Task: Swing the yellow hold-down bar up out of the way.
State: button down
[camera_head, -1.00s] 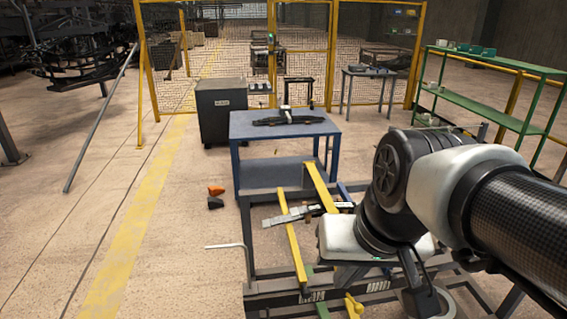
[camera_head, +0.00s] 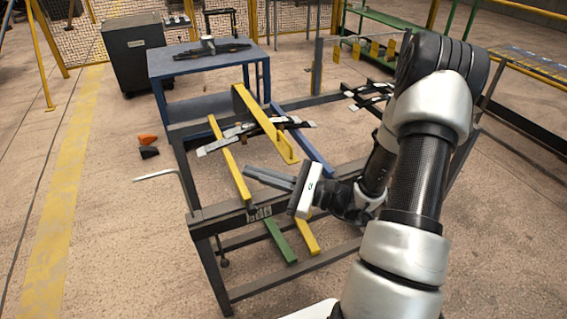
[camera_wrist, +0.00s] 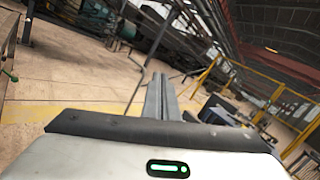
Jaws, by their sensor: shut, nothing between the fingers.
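A long yellow bar (camera_head: 228,158) slants over the left part of the dark rack in the head view. A wider yellow bar (camera_head: 262,120) with a small handle at its lower end lies to its right; I cannot tell for sure which is the hold-down bar. A dark and silver leaf spring (camera_head: 240,137) lies crosswise at the bars. My gripper (camera_head: 250,175) is shut and empty. Its fingers point left, their tips close beside the lower part of the left bar in the picture; touch is unclear. The closed fingers (camera_wrist: 160,90) show in the wrist view, with neither bar there.
A blue bar (camera_head: 305,142) slants right of the wider yellow bar. A blue table (camera_head: 205,66) stands behind. Orange and black pieces (camera_head: 148,140) lie on the floor at left, where room is free.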

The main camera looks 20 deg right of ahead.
jog(key=w+d+f+m+t+h+b, duration=0.2)
jog(key=d+f+m+t+h, duration=0.6)
jog(key=d+f+m+h, duration=0.7)
jog(key=w+r+n, duration=0.1)
jog(key=w+r, duration=0.2)
jog(key=w, duration=0.6)
jog(key=shift+w+d+y, duration=0.15)
jog(key=shift+d+y, duration=0.15)
jog(key=shift+r, duration=0.15)
